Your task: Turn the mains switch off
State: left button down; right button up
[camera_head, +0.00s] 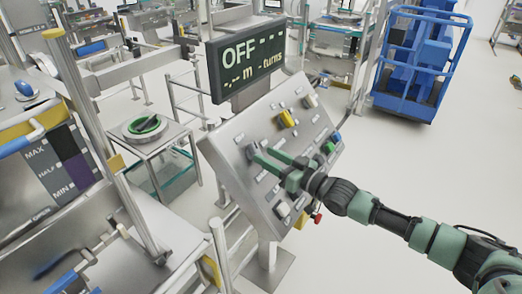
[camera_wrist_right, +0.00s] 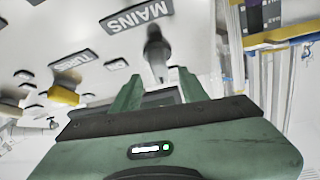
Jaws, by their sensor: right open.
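The mains switch (camera_wrist_right: 156,48) is a dark grey lever beside the MAINS label (camera_wrist_right: 140,14) on the sloped steel control panel (camera_head: 225,145). In the head view the switch (camera_head: 252,148) shows small at the panel's left side, just beyond my fingertips. My right gripper (camera_head: 264,157) reaches over the panel from the right. In the wrist view its two green fingers (camera_wrist_right: 160,86) are apart, with the lever in line with the gap between them. Whether they touch the lever I cannot tell. The display (camera_head: 246,58) above reads OFF. My left gripper is out of view.
A yellow knob (camera_head: 287,118) and several other controls crowd the panel. A red knob (camera_head: 317,217) sticks out at its lower edge. A blue cart (camera_head: 413,95) stands at the back right. Steel machinery fills the left; the floor at right is clear.

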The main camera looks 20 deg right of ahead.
aim_at(259, 151)
jog(key=shift+x, duration=1.55)
grip_shut()
jog(key=b, duration=0.1)
jog(key=n+y+b, duration=0.1)
jog(key=b, duration=0.1)
jog(key=shift+d+f+n, duration=0.1)
jog(key=shift+f+n, duration=0.15)
jog(key=shift+n, duration=0.05)
jog(key=shift+r+n+g+y+b, duration=0.25)
jog(key=shift+n+g+y+b, duration=0.2)
jog(key=shift+n, duration=0.45)
